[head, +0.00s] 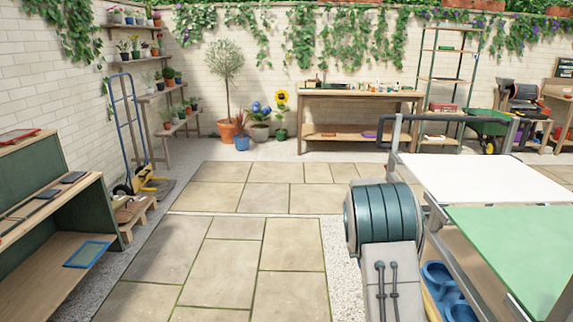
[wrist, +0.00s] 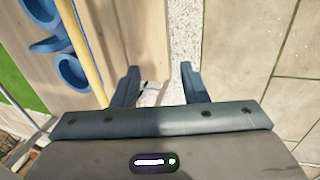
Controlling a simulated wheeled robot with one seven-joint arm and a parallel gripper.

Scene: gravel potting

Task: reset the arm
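My gripper (wrist: 158,82) shows in the wrist view with its two blue-grey fingers apart and nothing between them. Below it are a strip of pale gravel (wrist: 182,30) and the edge of a wooden shelf. My teal and grey arm (head: 384,218) stands folded low in the right half of the head view. I cannot make out the fingers in the head view.
A table with a white top (head: 482,178) and a green top (head: 520,245) stands close right of my arm. Blue bowls (head: 440,282) sit on its lower shelf. A wooden bench (head: 45,215) is at left. The paving (head: 225,265) between is clear.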

